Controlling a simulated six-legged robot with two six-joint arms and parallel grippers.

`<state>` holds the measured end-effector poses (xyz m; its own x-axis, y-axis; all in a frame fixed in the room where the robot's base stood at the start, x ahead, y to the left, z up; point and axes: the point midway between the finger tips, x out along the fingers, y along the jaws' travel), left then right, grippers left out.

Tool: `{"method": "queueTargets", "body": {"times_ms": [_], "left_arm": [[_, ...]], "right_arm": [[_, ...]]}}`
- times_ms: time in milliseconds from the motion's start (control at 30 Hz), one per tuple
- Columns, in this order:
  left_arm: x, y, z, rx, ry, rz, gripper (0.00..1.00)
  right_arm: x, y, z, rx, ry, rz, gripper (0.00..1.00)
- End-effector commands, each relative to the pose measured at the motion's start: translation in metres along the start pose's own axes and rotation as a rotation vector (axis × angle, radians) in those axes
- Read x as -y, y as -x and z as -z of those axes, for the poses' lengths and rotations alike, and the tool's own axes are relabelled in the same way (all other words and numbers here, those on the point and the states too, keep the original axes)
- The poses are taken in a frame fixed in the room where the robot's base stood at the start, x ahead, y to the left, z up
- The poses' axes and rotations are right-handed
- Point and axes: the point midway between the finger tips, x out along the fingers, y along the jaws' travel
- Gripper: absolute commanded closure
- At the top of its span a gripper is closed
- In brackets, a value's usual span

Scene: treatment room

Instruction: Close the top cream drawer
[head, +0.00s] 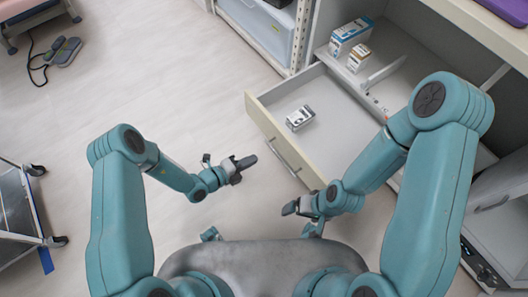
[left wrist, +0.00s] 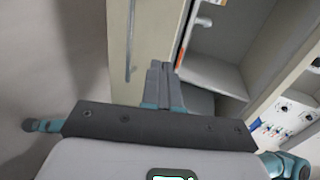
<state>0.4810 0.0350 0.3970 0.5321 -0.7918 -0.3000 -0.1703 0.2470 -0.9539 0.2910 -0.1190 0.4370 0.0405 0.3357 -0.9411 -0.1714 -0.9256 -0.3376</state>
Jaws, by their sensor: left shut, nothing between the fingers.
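The cream drawer (head: 268,124) is pulled out of the cabinet in the head view, with a long metal handle (head: 287,158) on its front. A small white and grey box (head: 300,118) lies inside it. My left gripper (head: 246,162) is shut and empty, in front of the drawer front and apart from it. In the left wrist view its closed fingers (left wrist: 160,72) appear beside the drawer front (left wrist: 151,35) and handle (left wrist: 131,42). My right gripper (head: 291,208) is near the drawer's near corner; its finger gap is too small to judge.
Several medicine boxes (head: 350,38) stand deeper in the cabinet. A translucent bin (head: 258,28) is left of the drawer. A metal trolley (head: 18,212) stands at the far left, and a foot pedal (head: 64,51) lies on the floor. The floor left of the drawer is clear.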

Motion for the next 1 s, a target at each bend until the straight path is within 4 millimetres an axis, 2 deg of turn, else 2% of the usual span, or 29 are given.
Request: {"method": "queueTargets", "body": {"times_ms": [400,500,700,1000], "left_arm": [[-0.003,-0.086,-0.001,-0.006,-0.006,0.001,1.00],[0.002,-0.103,-0.001,-0.006,-0.007,0.003,1.00],[0.010,-0.123,-0.002,-0.004,-0.004,0.001,1.00],[0.013,-0.128,-0.003,-0.003,-0.002,0.000,1.00]], "right_arm": [[-0.009,-0.025,0.001,0.000,0.000,0.000,0.06],[-0.011,-0.030,0.001,0.000,0.000,0.000,0.06],[-0.013,-0.035,0.001,0.000,0.000,0.000,0.06],[-0.013,-0.035,0.001,0.000,0.000,0.000,0.06]]}}
